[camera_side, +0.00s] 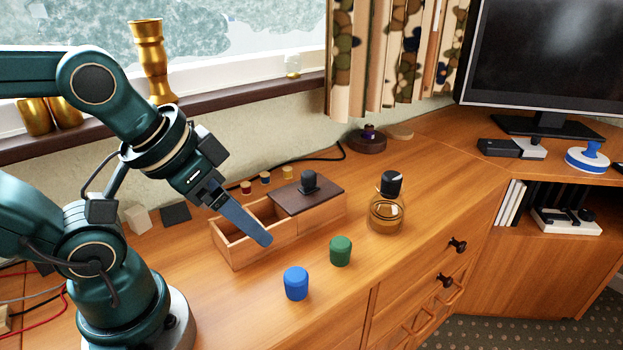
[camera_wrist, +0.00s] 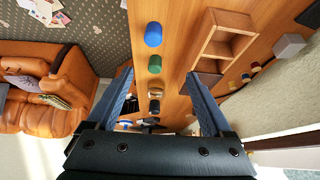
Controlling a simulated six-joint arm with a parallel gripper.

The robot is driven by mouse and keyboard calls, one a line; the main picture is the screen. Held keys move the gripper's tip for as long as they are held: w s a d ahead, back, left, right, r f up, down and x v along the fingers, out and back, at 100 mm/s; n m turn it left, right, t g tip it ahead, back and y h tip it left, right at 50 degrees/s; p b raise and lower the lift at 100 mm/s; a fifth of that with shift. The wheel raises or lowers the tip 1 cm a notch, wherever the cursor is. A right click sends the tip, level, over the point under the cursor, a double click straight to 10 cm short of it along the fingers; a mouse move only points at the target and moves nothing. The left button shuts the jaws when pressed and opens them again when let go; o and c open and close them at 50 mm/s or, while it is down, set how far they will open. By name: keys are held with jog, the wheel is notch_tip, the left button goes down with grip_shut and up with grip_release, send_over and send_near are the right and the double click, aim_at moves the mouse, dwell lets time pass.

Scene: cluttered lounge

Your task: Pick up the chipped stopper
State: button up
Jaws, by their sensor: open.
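A blue stopper (camera_side: 296,284) and a green stopper (camera_side: 341,251) stand upright on the wooden desk. A glass bottle (camera_side: 387,213) behind them has a black stopper (camera_side: 391,183) in its neck. No chip can be made out on any stopper. My gripper (camera_side: 264,240) is open and empty in the air, by the front of the wooden box, left of the green stopper in the side view. In the wrist view my fingers (camera_wrist: 159,73) are spread. The blue stopper (camera_wrist: 153,34) and green stopper (camera_wrist: 155,64) show between or beyond them, with the bottle (camera_wrist: 155,91) lower.
A wooden box (camera_side: 234,248) has open compartments at left and a dark lid (camera_side: 322,192) with a black knob at right. Small corked jars (camera_side: 265,178) stand behind it. A dark round pot (camera_side: 367,140) is farther back. The desk right of the bottle is clear.

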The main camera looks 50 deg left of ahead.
jog(key=w+a+r+t+y, duration=0.25)
jog(key=w+r+t, duration=0.3)
jog(key=w, duration=0.45)
jog(key=m+t+h, duration=0.2)
jog(key=h, duration=0.3)
send_over(388, 176)
jog(key=s, duration=0.5)
jog(key=f, duration=0.1)
jog(key=shift+m+g, duration=0.3)
jog(key=shift+g, duration=0.35)
jog(key=f, duration=0.2)
jog(key=w+f, duration=0.1)
jog(key=f, duration=0.5)
jog(key=shift+w+a+f, duration=0.15)
jog(key=shift+w+a, duration=0.05)
jog(key=shift+w, duration=0.15)
jog(key=shift+w+a+f, duration=0.1)
jog(key=shift+f, duration=0.25)
jog(key=shift+x, duration=2.45)
grip_shut()
